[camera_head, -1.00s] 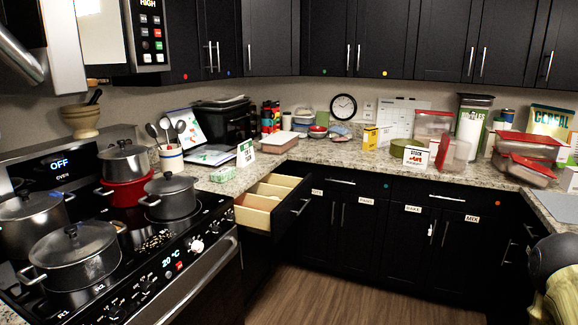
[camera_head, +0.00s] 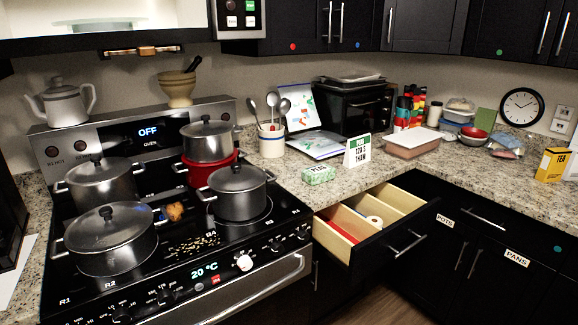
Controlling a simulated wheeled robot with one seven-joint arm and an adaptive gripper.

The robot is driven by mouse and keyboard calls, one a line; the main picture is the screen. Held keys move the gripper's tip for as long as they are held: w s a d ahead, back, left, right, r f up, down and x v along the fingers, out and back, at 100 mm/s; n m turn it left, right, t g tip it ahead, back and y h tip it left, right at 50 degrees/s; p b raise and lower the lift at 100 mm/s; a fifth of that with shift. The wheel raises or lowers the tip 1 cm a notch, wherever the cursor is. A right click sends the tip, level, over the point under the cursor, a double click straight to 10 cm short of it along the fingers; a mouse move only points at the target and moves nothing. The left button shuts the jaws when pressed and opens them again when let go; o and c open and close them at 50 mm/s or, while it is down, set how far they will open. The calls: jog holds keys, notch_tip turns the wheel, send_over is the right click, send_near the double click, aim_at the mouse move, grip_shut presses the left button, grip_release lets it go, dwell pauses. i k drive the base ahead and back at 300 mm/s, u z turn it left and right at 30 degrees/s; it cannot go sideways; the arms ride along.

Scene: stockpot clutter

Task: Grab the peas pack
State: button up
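The peas pack (camera_head: 319,175) is a small green and white box with lettering that seems to read PEAS. It lies flat on the granite counter, right of the stove and behind the open drawer. A white and green sign card (camera_head: 357,150) stands just behind it to the right. Nothing covers the pack from this side. My gripper is not in view.
The open drawer (camera_head: 375,248) juts out below the pack. Several lidded pots, one a grey pot (camera_head: 238,191), stand on the stove at left. A utensil crock (camera_head: 271,140) and a pinkish tray (camera_head: 412,143) flank the pack. Bare counter (camera_head: 290,182) lies beside it.

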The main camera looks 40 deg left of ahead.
aim_at(314, 175)
jog(key=u, duration=0.95)
jog(key=i, duration=0.9)
jog(key=u, duration=1)
